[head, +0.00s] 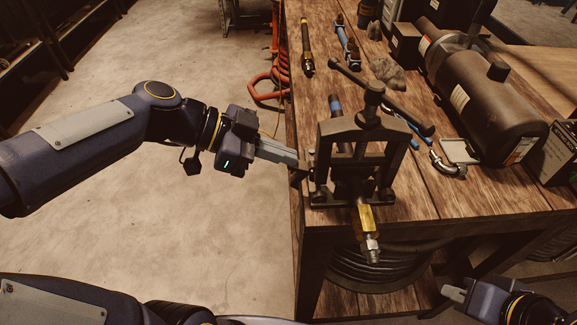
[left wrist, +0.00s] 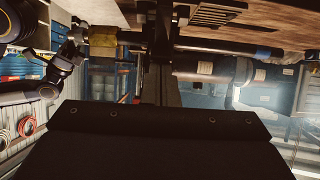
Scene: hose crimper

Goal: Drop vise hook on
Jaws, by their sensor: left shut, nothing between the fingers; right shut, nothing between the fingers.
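The crimping vise (head: 404,150) stands at the front edge of the wooden bench. It has a dark square frame and a long top lever (head: 400,112). A small dark bracket, perhaps the hook (head: 299,174), sticks out at the frame's left side. A hose with a brass fitting (head: 366,217) passes through the vise; the brass part also shows in the left wrist view (left wrist: 103,38). My left gripper (head: 296,160) is shut and empty, its fingertips close to the bracket; I cannot tell whether they touch. My right gripper (head: 445,291) is shut and empty at the lower right, apart from the vise.
The wooden bench (head: 465,195) holds a large dark cylinder (head: 490,100), a hose piece with brass ends (head: 307,48), blue-handled tools and a crumpled rag (head: 388,70). A dark hose coil (head: 370,272) lies below. The floor at left is clear.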

